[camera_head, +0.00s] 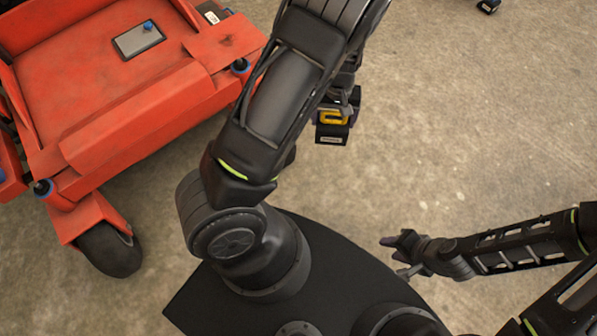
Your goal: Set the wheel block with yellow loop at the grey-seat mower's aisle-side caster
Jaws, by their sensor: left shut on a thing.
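The wheel block with yellow loop (332,132) is dark, with a pale label on its side. It hangs in my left gripper (338,110), which is shut on it and partly hidden behind my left forearm. An orange-red mower (120,95) fills the upper left. Its black caster (110,250) shows at the lower left, well to the left of the held block. No seat shows, so I cannot tell the mower's seat colour. My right gripper (392,256) is empty at the lower right, its fingers apart.
A dark block with a blue part (488,6) lies on the floor at the top right. Another dark, labelled block (211,14) is by the mower's upper edge. The concrete floor (450,130) is clear at the right.

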